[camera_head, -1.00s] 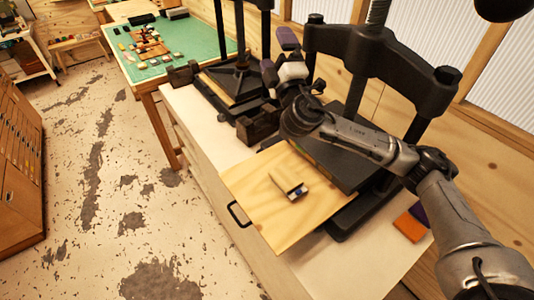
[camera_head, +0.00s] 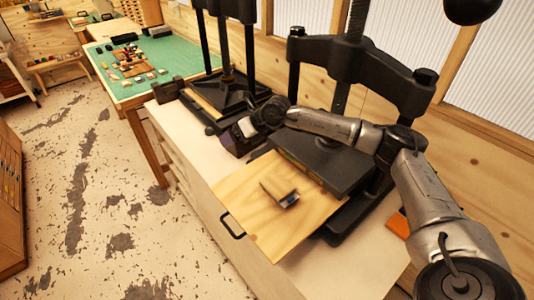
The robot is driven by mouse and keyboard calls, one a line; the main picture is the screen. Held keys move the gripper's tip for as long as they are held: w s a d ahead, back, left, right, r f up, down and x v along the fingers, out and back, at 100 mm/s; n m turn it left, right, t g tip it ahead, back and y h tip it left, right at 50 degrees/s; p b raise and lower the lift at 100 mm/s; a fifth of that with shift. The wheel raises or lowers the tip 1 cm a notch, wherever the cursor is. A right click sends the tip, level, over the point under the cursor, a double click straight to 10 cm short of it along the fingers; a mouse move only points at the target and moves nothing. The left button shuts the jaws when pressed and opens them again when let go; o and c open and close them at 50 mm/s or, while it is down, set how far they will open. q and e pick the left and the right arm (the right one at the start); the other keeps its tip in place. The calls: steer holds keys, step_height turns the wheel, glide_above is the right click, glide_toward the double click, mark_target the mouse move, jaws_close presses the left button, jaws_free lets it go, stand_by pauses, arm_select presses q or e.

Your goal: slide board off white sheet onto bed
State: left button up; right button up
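A light wooden board (camera_head: 250,207) with a black handle (camera_head: 231,226) at its front left edge lies on the bench, its far right side against the dark press bed (camera_head: 322,165). I cannot pick out a separate white sheet; a pale whitish bench top (camera_head: 182,126) shows around the board. My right gripper (camera_head: 218,135) is above the bench, left of and beyond the board, apart from it. Its fingers are small and dark, so their opening is unclear. My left gripper is not in view.
A black press frame (camera_head: 375,70) stands over the bed, and a second press (camera_head: 228,90) stands farther left. An orange piece (camera_head: 398,224) lies at the bench's right. A green-topped table (camera_head: 180,55) holds small items. The floor at left is clear.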

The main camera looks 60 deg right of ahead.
steer(key=s+d+f+g+h, duration=0.3)
steer(key=s+d+f+g, duration=0.1)
steer(key=s+g, duration=0.1)
steer(key=m+g+h, duration=0.1)
steer(key=m+g, duration=0.1)
steer(key=g, duration=0.2)
glide_above(273, 182)
steer(key=shift+f, duration=0.7)
step_height(273, 182, down, 12)
steer(key=shift+r+p, duration=0.15)
steer(key=shift+p, duration=0.2)
steer(key=shift+f, duration=1.05)
steer(key=c, duration=0.8)
